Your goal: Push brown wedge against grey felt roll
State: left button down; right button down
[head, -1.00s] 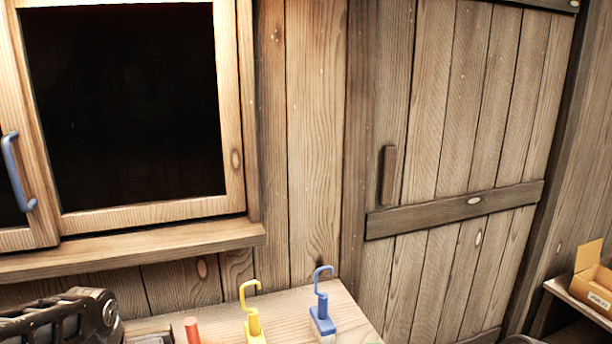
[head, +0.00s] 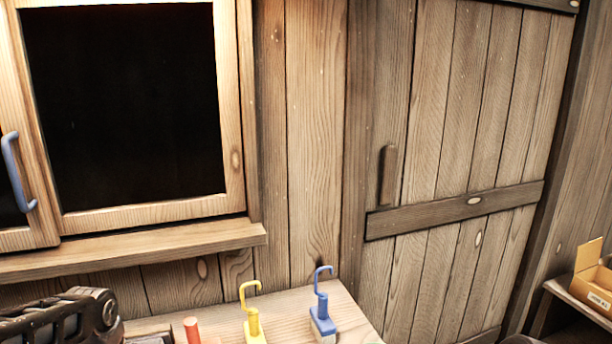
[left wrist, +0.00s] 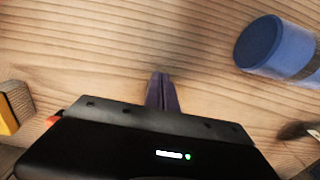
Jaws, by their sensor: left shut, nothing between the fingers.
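No brown wedge and no grey felt roll can be made out in either view. In the left wrist view my left gripper (left wrist: 162,90) is shut and empty, its dark fingers together over a bare wooden surface (left wrist: 90,50). A blue cylinder (left wrist: 262,45) lies at the upper right of that view, apart from the fingers. In the head view only part of my black arm shows at the lower left, and its fingers are out of frame. My right gripper is not in view.
The head view shows a table (head: 285,308) with a yellow hooked piece (head: 252,325), a blue hooked piece (head: 321,315) and a red peg (head: 191,330). A yellow block (left wrist: 10,108) shows at the left wrist view's left edge. An open cardboard box (head: 592,282) stands far right.

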pick_arm(q)
jog(key=shift+w, duration=0.1)
jog(key=shift+w+a+p, duration=0.25)
jog(key=shift+w, duration=0.45)
jog(key=shift+w+a+p, duration=0.2)
jog(key=shift+w+a, duration=0.05)
jog(key=shift+w, duration=0.4)
jog(key=shift+w, duration=0.1)
jog(key=shift+w+a, duration=0.1)
jog(key=shift+w, duration=0.1)
jog(key=shift+s, duration=0.1)
jog(key=shift+s+d+r, duration=0.15)
jog(key=shift+s+d, duration=0.05)
jog(key=shift+s, duration=0.4)
jog(key=shift+s+d+r, duration=0.2)
jog(key=shift+s+d, duration=0.05)
jog(key=shift+s, duration=0.35)
jog(key=shift+s+d+r, duration=0.15)
jog(key=shift+s+d, duration=0.05)
jog(key=shift+s, duration=0.4)
jog(key=shift+r, duration=0.1)
